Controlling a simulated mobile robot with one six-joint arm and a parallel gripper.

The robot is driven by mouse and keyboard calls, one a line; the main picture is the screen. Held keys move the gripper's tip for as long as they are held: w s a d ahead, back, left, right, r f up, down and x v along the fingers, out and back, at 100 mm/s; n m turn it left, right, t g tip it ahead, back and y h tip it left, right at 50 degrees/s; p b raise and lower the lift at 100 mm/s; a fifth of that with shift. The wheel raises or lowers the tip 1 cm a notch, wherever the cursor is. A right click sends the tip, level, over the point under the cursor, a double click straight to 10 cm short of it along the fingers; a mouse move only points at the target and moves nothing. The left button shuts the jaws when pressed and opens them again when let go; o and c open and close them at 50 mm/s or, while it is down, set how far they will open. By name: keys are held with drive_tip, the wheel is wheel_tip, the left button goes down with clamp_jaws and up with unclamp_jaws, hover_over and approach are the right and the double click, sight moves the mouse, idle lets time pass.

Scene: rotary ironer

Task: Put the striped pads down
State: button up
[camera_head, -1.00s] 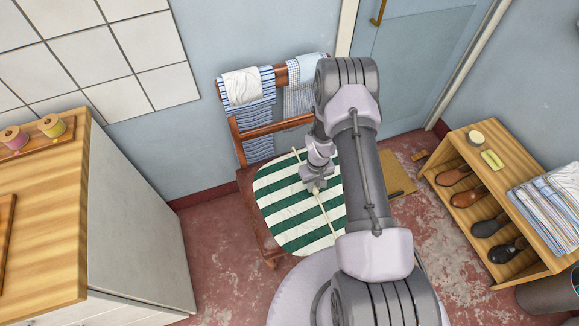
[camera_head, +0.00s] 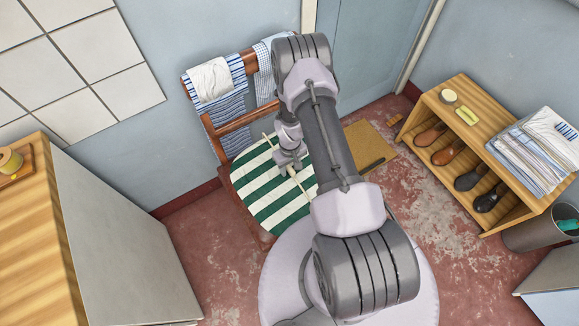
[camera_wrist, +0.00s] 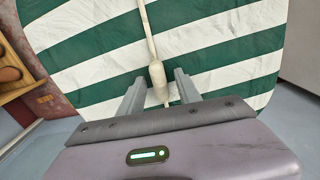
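The striped pad (camera_head: 272,190), green and white with a rounded edge, lies flat over the seat of a brown wooden chair (camera_head: 226,172). It fills much of the wrist view (camera_wrist: 220,50). I cannot tell whether there is more than one pad. A thin cream rod (camera_head: 302,190) with a thicker handle (camera_wrist: 157,76) lies across the pad. My gripper (camera_head: 287,166) is low over the pad's middle. In the wrist view my gripper (camera_wrist: 159,82) has its fingers apart, one on each side of the handle, with pad showing in the gaps.
Striped and checked cloths (camera_head: 225,85) hang over the chair's back rail. A wooden shelf (camera_head: 440,105) with shoes and folded cloths stands at the right, with a grey bin (camera_head: 535,236) beside it. A wood-topped cabinet (camera_head: 110,240) is at the left. Red floor (camera_head: 222,258) is clear between.

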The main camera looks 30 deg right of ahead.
drive_tip(key=w+a+r+m+t+p, duration=0.1)
drive_tip(key=a+r+p, duration=0.15)
drive_tip(key=r, duration=1.75)
drive_tip(key=w+a+r+m+t+p, duration=0.1)
drive_tip(key=a+r+p, duration=0.15)
drive_tip(key=r, duration=1.75)
drive_tip(key=s+a+r+m+t+y, duration=0.1)
drive_tip(key=s+a+r+t, duration=0.1)
drive_tip(key=s+a+r, duration=0.3)
drive_tip(key=s+a+r+m+t+y, duration=0.1)
drive_tip(key=s+a+r, duration=0.5)
drive_tip(key=s+r, duration=0.7)
drive_tip(key=shift+s+a+r+m+t, duration=0.15)
drive_tip(key=shift+s+m+t, duration=0.25)
drive_tip(key=shift+s, duration=0.6)
